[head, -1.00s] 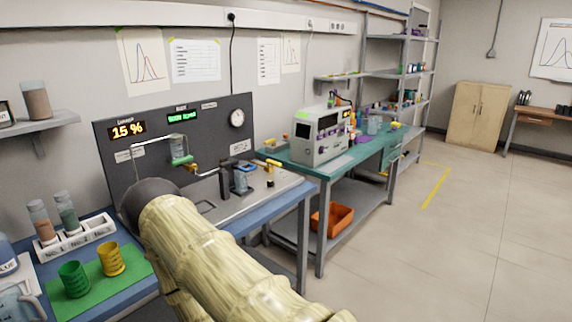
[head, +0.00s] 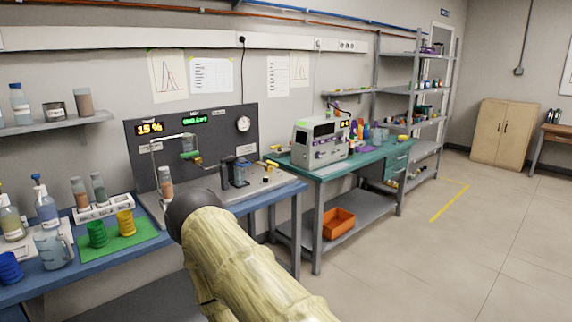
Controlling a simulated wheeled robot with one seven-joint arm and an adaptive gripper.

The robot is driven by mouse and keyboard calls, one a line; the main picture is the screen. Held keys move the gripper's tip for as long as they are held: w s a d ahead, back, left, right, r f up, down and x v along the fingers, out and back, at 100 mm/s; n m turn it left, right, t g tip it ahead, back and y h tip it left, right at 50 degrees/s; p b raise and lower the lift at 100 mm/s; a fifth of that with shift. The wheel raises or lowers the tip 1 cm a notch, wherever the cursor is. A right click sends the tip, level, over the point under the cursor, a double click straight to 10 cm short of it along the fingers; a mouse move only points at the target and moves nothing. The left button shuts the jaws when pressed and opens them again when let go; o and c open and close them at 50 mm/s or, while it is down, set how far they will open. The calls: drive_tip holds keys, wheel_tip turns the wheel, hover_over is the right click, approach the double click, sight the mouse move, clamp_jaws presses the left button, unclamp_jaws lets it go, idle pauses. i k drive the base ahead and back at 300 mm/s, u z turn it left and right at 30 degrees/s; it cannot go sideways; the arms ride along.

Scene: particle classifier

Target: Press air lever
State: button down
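The particle classifier has a dark back panel (head: 225,140) with a lit "15 %" display (head: 150,128), a green text display (head: 194,120) and a round gauge (head: 243,124). A small clear vessel (head: 189,145) is mounted on its front, with a yellow-orange part (head: 196,161) below it. A black upright part and a blue-tinted beaker (head: 240,176) stand to the right. Yellow-tipped fittings (head: 271,163) sit at the right end. I cannot tell which part is the air lever. My arm's beige sleeve and dark rounded joint cover the bench front; my gripper is not visible.
A vial (head: 166,182) stands at the classifier's left. A white vial rack (head: 105,209), green cup (head: 97,234) and yellow cup (head: 125,223) are farther left. A teal bench (head: 375,150) carries a grey instrument (head: 320,143); an orange bin (head: 339,221) sits below. The floor at right is clear.

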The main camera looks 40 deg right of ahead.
sight(269, 163)
drive_tip(key=z, duration=0.25)
drive_tip(key=i, duration=0.3)
drive_tip(key=z, duration=1.25)
drive_tip(key=i, duration=0.8)
drive_tip(key=z, duration=0.7)
drive_tip(key=i, duration=1.3)
drive_tip(key=u, duration=0.95)
drive_tip(key=i, duration=0.85)
drive_tip(key=u, duration=0.9)
